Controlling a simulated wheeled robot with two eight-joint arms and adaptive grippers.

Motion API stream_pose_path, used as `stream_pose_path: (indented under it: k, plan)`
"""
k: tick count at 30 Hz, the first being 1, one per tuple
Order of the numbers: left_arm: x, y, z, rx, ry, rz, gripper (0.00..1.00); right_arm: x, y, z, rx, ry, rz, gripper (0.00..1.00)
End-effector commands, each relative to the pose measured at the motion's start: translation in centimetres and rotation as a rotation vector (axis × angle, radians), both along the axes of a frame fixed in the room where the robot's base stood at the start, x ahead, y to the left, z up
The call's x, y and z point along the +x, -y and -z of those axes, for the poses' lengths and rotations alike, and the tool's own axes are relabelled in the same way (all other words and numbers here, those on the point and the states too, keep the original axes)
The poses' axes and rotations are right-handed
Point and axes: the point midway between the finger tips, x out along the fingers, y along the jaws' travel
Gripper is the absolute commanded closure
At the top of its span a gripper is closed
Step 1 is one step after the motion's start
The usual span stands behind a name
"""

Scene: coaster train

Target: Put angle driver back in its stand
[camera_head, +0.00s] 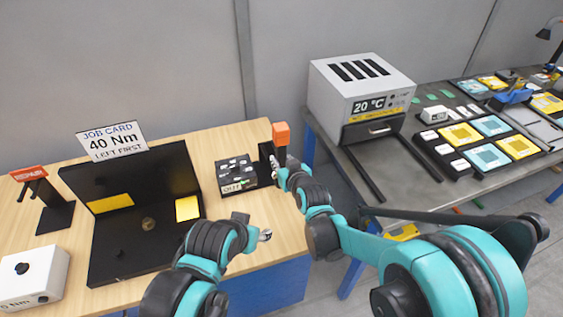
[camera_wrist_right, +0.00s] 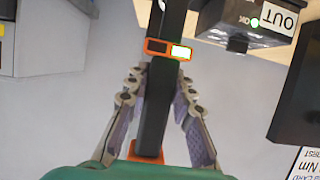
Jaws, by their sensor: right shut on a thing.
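The angle driver is a black bar with an orange end (camera_head: 281,133), upright at the right edge of the wooden table. My right gripper (camera_head: 282,172) is shut on it. In the right wrist view the driver's black shaft (camera_wrist_right: 157,105) runs between the fingers of the right gripper (camera_wrist_right: 160,82), with an orange band and a lit green patch. A black upright block (camera_head: 265,156) stands close beside the driver; I cannot tell whether it is the stand or whether they touch. My left gripper (camera_head: 252,227) is low over the table's front; its jaw state is unclear.
A small OUT box (camera_head: 237,174) stands left of the driver. A black fixture (camera_head: 125,245) with a job card reading 40 Nm (camera_head: 113,142) and a black stand with a red sign (camera_head: 55,215) lie further left. A grey oven (camera_head: 360,95) stands on the right-hand table.

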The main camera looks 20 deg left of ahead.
Motion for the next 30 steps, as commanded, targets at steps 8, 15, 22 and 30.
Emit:
stream_pose_path:
  k: [8,15,22,30]
  plan:
    - [0.0,0.0,0.0,0.0,0.0,0.0,0.48,0.2,-0.2,-0.1,0.002,0.003,0.0,1.0]
    - [0.0,0.0,0.0,0.0,0.0,0.0,0.48,0.8,-0.5,-0.1,0.002,0.003,0.0,1.0]
    - [0.0,0.0,0.1,0.0,0.0,0.0,0.48,1.3,-0.9,-0.1,0.002,0.003,0.0,1.0]
    - [0.0,0.0,0.2,0.0,0.0,0.0,0.48,1.9,-1.2,-0.1,0.002,0.003,0.0,1.0]
